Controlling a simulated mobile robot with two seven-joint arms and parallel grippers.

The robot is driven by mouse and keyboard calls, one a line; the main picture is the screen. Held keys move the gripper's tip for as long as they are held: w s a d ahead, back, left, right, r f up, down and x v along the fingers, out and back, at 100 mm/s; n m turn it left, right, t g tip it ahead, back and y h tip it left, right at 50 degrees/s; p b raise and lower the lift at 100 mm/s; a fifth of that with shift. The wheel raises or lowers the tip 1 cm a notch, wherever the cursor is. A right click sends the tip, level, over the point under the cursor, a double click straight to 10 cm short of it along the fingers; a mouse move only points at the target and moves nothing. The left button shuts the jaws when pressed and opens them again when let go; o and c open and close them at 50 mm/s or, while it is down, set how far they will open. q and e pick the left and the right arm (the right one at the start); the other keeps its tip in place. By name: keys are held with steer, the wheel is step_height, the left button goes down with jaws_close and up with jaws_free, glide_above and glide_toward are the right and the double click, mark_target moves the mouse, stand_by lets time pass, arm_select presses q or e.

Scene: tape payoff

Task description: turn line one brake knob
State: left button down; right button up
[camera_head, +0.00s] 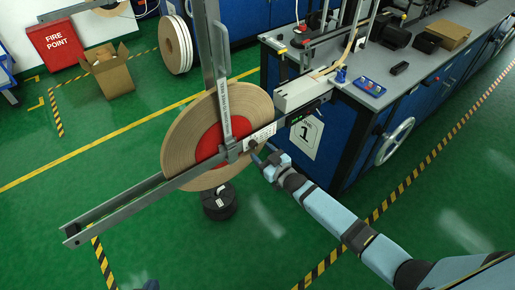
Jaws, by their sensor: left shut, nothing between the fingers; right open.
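The line one payoff carries a large tan tape reel (182,135) with a red centre (208,141), mounted between grey bars. A small dark knob-like part (252,145) shows on the bar just right of the reel's centre; I cannot tell surely that it is the brake knob. A sign with the number 1 (306,133) hangs on the blue cabinet. My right gripper (262,158) comes in from the lower right, just below this part and beside the reel's edge. It is open; whether it touches anything is unclear.
A long grey rail (120,207) juts out to the lower left. A black round weight (219,203) is below the reel. The blue workbench (385,102) with a handwheel (395,141) stands at the right. Green floor in the foreground is mostly free.

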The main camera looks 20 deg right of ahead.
steer(key=v, duration=1)
steer(key=shift+s+d, duration=0.15)
steer(key=shift+s, duration=0.25)
